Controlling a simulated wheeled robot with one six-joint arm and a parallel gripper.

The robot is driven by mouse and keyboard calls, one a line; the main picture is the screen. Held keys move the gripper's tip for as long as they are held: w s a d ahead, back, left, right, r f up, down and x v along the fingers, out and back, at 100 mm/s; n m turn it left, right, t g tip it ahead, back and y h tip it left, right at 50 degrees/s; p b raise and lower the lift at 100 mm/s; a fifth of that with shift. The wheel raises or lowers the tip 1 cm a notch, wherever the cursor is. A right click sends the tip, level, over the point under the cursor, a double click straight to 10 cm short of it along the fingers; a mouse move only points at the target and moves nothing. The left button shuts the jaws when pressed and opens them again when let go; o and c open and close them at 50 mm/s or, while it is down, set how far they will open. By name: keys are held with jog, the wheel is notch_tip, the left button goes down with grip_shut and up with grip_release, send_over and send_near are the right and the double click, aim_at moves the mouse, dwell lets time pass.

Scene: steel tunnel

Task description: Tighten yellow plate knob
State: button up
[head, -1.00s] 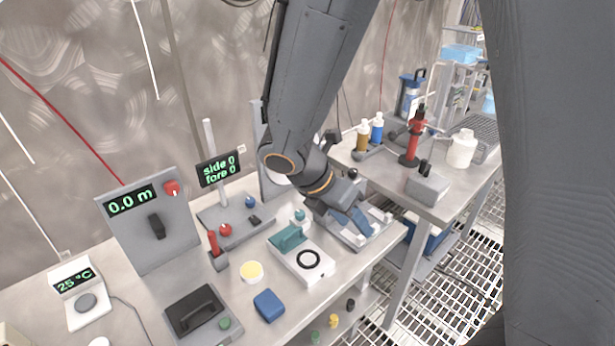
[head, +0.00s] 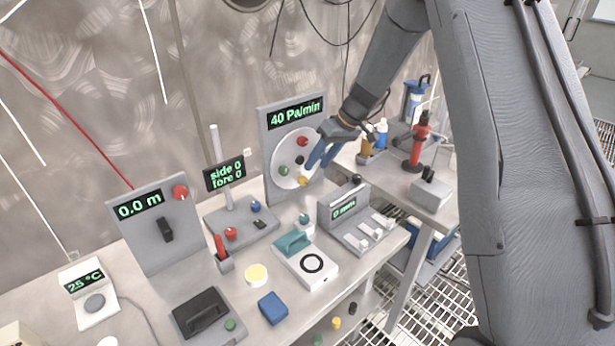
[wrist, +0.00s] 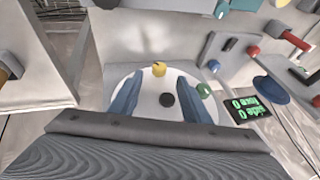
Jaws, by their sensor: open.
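The yellow plate knob (head: 303,181) sits at the lower edge of a round white plate (head: 287,150) on an upright grey panel reading "40 Pa/min". Red (head: 303,141), green (head: 283,170) and black (head: 300,160) knobs share the plate. My gripper (head: 317,160) is in front of the plate's right side, its blue fingers apart and nothing held. In the wrist view the yellow knob (wrist: 159,69) shows ahead between and just beyond the fingertips (wrist: 158,83). The black knob (wrist: 167,100) lies between the fingers. The green knob (wrist: 203,90) is outside the right finger.
A "0 mm" device (head: 355,225) with white blocks stands below right of the plate. A "side 0 fore 0" display (head: 224,173) is to the left. A teal-handled box (head: 305,262) is in front. Bottles and a red tool (head: 420,145) stand on the right bench.

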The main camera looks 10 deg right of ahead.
aim_at(306, 178)
jog(key=shift+w+p+x, duration=0.2)
jog(key=shift+p+x, duration=1.05)
jog(key=shift+x, duration=2.65)
jog(key=c, duration=1)
jog(key=shift+c, duration=0.2)
